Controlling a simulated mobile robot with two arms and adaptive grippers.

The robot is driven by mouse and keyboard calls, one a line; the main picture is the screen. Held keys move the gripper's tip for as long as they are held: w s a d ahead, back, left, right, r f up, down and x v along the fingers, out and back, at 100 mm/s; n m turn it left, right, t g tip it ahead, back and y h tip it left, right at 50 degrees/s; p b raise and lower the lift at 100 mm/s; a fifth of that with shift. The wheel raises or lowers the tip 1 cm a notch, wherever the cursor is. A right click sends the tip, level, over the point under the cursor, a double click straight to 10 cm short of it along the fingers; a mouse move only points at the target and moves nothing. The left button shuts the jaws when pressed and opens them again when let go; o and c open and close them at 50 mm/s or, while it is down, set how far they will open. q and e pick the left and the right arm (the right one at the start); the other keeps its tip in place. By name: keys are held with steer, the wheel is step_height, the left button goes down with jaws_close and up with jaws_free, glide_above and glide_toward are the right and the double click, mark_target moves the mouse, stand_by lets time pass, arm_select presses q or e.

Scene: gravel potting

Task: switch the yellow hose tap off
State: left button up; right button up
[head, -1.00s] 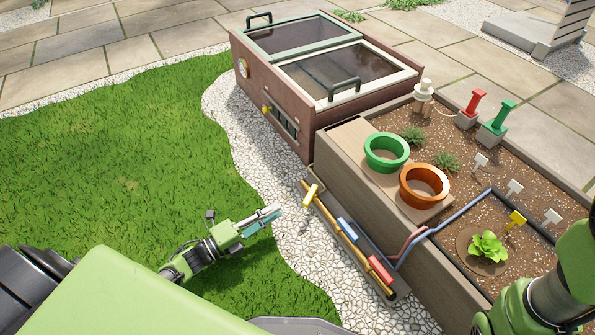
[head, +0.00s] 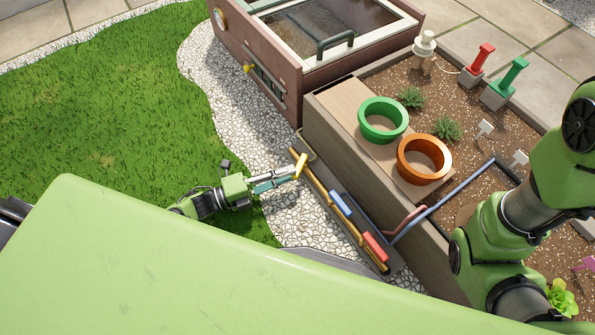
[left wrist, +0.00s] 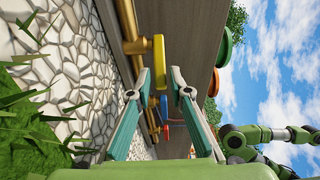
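The yellow tap handle (head: 301,166) sits on the brass pipe (head: 318,187) along the planter's side. It stands crosswise to the pipe. The blue handle (head: 340,204) and red handle (head: 375,246) farther along lie in line with the pipe. My left gripper (head: 290,174) reaches the yellow handle from the left. In the left wrist view its two fingers (left wrist: 159,78) are apart, with the yellow handle (left wrist: 159,60) showing in the gap at their tips. I cannot tell whether they touch it. My right arm shows at the right; its gripper is out of view.
The wooden planter (head: 335,135) with a green pot (head: 382,119) and an orange pot (head: 423,158) stands just right of the pipe. A cold frame (head: 262,85) is behind. White gravel (head: 235,115) and grass (head: 110,120) lie left, open.

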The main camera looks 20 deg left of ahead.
mark_target(298, 169)
arm_select(q)
steer(key=shift+b+x, duration=0.4)
steer(key=shift+x, duration=1.45)
jaws_close()
